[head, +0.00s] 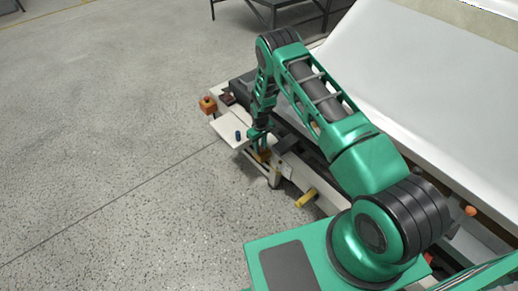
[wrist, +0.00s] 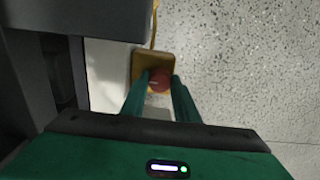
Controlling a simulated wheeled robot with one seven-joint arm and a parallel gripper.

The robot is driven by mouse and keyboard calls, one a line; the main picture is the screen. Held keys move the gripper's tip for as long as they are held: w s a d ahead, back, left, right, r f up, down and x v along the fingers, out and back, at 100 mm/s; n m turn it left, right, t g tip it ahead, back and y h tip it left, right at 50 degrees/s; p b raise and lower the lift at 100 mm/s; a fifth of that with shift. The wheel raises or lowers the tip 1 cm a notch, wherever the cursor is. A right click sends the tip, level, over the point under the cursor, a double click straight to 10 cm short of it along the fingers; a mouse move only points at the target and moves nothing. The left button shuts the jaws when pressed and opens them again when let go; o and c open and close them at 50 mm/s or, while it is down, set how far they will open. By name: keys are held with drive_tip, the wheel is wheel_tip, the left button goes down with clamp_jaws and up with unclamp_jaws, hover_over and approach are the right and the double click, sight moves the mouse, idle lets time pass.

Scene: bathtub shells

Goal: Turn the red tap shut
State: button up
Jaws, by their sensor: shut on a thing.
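In the head view my gripper (head: 259,147) points down at the near end of the pale machine frame. A small orange-yellow part (head: 265,156) shows just under the fingers. The knob itself is hidden there by the fingers, and its turn angle cannot be told.
A large white tub shell (head: 420,75) lies right of the arm. A yellow handle (head: 306,198) sticks out from the frame. An orange-red box (head: 207,104) and a blue peg (head: 238,135) are near the pale plate (head: 229,127). The speckled floor (head: 110,150) at left is clear.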

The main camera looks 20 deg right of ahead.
sight(260, 148)
idle(0.3)
drive_tip(key=o, duration=1.1)
drive_tip(key=shift+c, duration=0.2)
wheel_tip(260, 148, up, 11)
drive_tip(key=shift+f, duration=0.15)
